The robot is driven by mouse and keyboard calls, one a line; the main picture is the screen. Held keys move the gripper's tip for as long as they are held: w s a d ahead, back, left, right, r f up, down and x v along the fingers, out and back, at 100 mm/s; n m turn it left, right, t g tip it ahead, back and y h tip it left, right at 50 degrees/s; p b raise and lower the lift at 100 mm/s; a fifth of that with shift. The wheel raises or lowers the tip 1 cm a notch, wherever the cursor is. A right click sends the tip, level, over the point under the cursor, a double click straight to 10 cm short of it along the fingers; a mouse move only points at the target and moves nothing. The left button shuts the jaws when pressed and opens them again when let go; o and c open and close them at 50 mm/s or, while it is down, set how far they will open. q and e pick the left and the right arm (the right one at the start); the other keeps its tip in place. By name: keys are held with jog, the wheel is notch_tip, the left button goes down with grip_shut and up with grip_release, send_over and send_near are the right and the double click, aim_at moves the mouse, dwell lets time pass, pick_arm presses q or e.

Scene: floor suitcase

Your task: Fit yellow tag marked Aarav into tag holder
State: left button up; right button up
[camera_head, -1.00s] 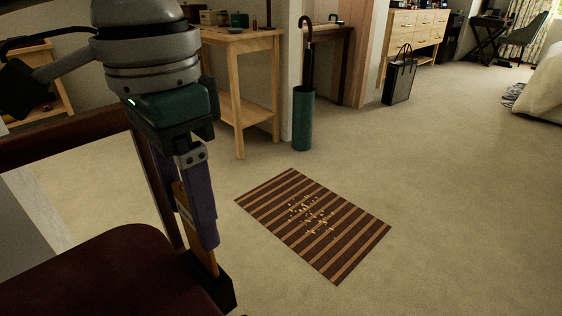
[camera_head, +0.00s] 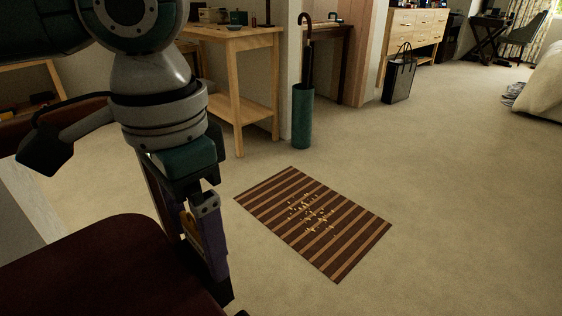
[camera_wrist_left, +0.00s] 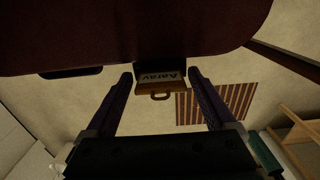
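The yellow tag marked Aarav (camera_wrist_left: 160,86) shows in the left wrist view, its lettered face upside down and a small loop at its near end. Its far end is at the dark tag holder (camera_wrist_left: 160,68) beside the dark red suitcase (camera_wrist_left: 90,30); how deep it sits I cannot tell. My left gripper (camera_wrist_left: 160,78) has its purple fingers spread on either side of the tag, with slim gaps. In the head view the left gripper (camera_head: 215,272) points down by the suitcase (camera_head: 95,275), with a bit of the tag (camera_head: 187,222) showing behind a finger. My right gripper is not in view.
A striped brown mat (camera_head: 350,240) with several small light pieces lies on the carpet to the right. A green umbrella stand (camera_head: 302,118) and a wooden table (camera_head: 240,90) stand behind.

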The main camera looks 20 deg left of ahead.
pick_arm(q)
jog(key=shift+o, duration=0.5)
notch_tip(320, 180, up, 12)
jog(key=p, duration=0.4)
jog(key=shift+r+p, duration=0.15)
jog(key=shift+p, duration=0.25)
